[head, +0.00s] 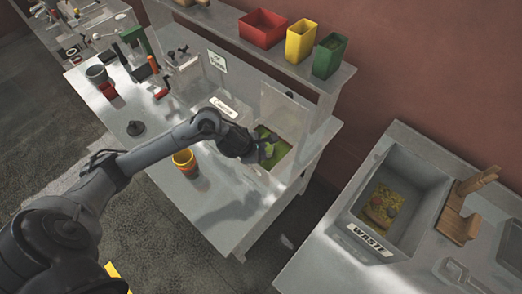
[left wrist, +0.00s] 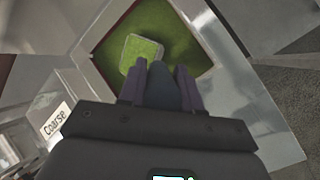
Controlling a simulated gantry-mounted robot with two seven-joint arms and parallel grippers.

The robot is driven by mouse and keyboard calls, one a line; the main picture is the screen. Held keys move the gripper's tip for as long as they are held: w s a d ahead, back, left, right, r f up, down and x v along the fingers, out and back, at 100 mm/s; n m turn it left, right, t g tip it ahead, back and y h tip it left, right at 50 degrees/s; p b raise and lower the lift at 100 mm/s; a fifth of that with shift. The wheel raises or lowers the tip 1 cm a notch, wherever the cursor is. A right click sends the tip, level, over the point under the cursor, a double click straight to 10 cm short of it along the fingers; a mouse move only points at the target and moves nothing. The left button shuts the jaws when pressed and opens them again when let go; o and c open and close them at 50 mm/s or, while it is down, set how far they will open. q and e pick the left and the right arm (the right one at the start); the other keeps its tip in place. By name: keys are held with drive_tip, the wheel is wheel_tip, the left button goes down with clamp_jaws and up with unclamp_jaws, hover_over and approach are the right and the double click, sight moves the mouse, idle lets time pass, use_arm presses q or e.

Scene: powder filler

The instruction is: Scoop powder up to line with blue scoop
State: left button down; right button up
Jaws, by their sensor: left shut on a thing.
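In the left wrist view, my left gripper (left wrist: 160,92) is shut on the dark bluish handle of a scoop. The scoop's square, pale-rimmed bowl (left wrist: 142,52) holds green powder and is over or in the green powder (left wrist: 183,45) of the bin. I cannot tell how deep it sits, and no fill line can be made out. In the head view, the left gripper (head: 262,153) reaches over the bin's green powder (head: 280,150), and the scoop is small there and partly covered by the gripper. My right gripper is not in view.
A yellow-orange cup (head: 184,161) stands on the bench left of the bin. A "Coarse" label (left wrist: 56,119) is beside the bin. Red, yellow and green containers (head: 300,40) stand on the shelf above. A waste sink (head: 383,200) is at the right.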

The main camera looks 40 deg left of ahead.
use_arm(q)
drive_tip(key=shift+r, duration=0.1)
wheel_tip(320, 180, up, 10)
drive_tip(key=p, duration=0.7)
drive_tip(key=shift+f+p, duration=0.25)
drive_tip(key=shift+p, duration=0.05)
drive_tip(key=shift+r+p, duration=0.6)
drive_tip(key=shift+r, duration=0.25)
